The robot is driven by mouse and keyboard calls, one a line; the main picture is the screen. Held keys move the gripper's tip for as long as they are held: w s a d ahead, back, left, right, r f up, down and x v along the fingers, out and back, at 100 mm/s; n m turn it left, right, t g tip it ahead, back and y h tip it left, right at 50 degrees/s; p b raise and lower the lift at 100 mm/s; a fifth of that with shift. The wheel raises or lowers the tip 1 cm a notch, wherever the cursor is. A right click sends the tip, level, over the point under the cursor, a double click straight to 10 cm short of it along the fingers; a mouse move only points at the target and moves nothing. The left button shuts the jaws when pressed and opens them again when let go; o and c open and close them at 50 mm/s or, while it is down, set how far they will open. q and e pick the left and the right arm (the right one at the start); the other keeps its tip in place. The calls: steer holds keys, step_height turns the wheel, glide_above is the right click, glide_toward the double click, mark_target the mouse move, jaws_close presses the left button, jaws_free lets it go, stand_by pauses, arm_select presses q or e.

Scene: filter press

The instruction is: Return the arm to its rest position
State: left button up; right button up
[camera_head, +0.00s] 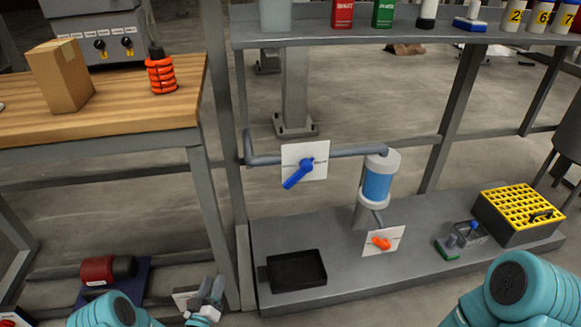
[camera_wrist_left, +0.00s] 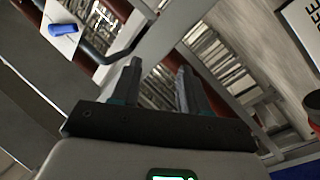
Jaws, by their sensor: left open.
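My left gripper (camera_head: 208,292) is at the bottom of the head view, left of the black tray, with its fingers apart and pointing up. In the left wrist view its two fingers (camera_wrist_left: 158,88) stand apart with nothing between them. My left arm shows as teal links at the lower left of the head view. Teal links of my right arm show at the lower right, but the right gripper is out of the picture.
A workbench (camera_head: 150,122) stands at left and a grey shelf rack (camera_head: 340,287) at centre. The rack holds a blue-handled valve (camera_head: 299,173), an orange-handled valve (camera_head: 381,243), a blue filter (camera_head: 377,183), a black tray (camera_head: 297,270) and a yellow-topped crate (camera_head: 517,215).

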arm_select(q)
steer(key=d+r+m+g+h, duration=0.1)
steer(key=d+r+g, duration=0.2)
steer(key=d+r, duration=0.15)
steer(key=s+d+f+m+g, duration=0.1)
steer(key=s+d+f+g, duration=0.1)
steer(key=s+d+g, duration=0.55)
steer(key=s+f+g+h, duration=0.15)
steer(key=s+g, duration=0.25)
steer(key=s, duration=0.6)
steer(key=s+f+g, duration=0.2)
steer(key=s+g, duration=0.1)
steer(key=s, duration=0.8)
step_height(320, 180, up, 34)
steer(key=d+p, duration=0.1)
steer(key=p, duration=3.3)
steer(key=shift+s+d+f+m, duration=0.2)
steer(key=shift+s+f+m, duration=0.05)
steer(key=shift+s+m, duration=0.15)
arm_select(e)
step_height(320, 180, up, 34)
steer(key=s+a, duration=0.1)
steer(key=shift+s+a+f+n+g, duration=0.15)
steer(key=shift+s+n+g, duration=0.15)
arm_select(q)
steer(key=shift+g, duration=0.25)
